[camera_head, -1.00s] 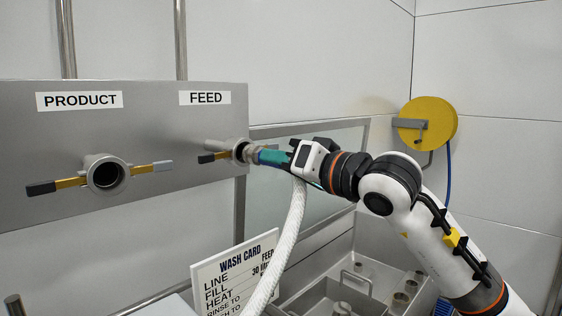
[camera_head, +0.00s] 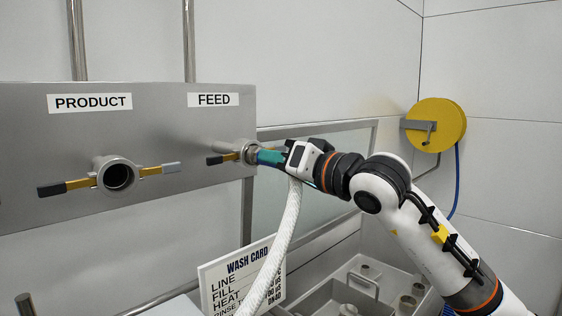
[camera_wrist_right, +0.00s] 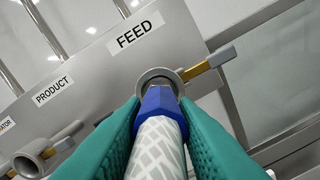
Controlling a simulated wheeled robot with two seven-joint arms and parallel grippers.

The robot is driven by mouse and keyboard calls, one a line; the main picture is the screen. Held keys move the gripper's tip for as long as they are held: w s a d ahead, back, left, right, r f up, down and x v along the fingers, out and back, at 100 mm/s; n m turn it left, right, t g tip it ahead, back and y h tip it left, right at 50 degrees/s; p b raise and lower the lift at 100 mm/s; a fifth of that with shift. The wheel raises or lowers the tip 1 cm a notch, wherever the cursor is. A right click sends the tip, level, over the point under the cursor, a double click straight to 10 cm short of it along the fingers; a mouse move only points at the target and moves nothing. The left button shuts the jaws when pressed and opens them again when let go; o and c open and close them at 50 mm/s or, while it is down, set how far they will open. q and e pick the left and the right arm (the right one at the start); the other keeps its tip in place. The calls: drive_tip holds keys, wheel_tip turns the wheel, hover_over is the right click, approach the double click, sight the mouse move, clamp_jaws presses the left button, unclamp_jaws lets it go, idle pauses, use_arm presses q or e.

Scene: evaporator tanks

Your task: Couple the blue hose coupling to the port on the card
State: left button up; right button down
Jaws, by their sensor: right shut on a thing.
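My right gripper (camera_head: 268,157), with teal fingers, is shut on the blue hose coupling (camera_wrist_right: 160,102). The coupling points at the FEED port (camera_head: 238,149) and its front end meets the port mouth in the right wrist view (camera_wrist_right: 154,76). I cannot tell whether it is locked on. The white braided hose (camera_head: 284,232) hangs from the coupling and passes in front of the wash card (camera_head: 222,275), hiding part of its right column. In the earlier head view the card's LINE row reads FEED. My left gripper is not in view.
The PRODUCT port (camera_head: 118,176) is open, with handles on both sides, left of FEED on the steel panel (camera_head: 60,130). A steel sink (camera_head: 345,290) lies below my right arm.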

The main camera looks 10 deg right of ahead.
drive_tip(key=shift+w+a, duration=0.3)
drive_tip(key=shift+w, duration=0.15)
drive_tip(key=c, duration=1.1)
unclamp_jaws()
drive_tip(key=shift+o, duration=0.2)
drive_tip(key=shift+s+d, duration=0.2)
drive_tip(key=shift+s, duration=0.1)
drive_tip(key=b+v, duration=0.3)
drive_tip(key=v, duration=0.8)
drive_tip(key=shift+s+d, duration=0.1)
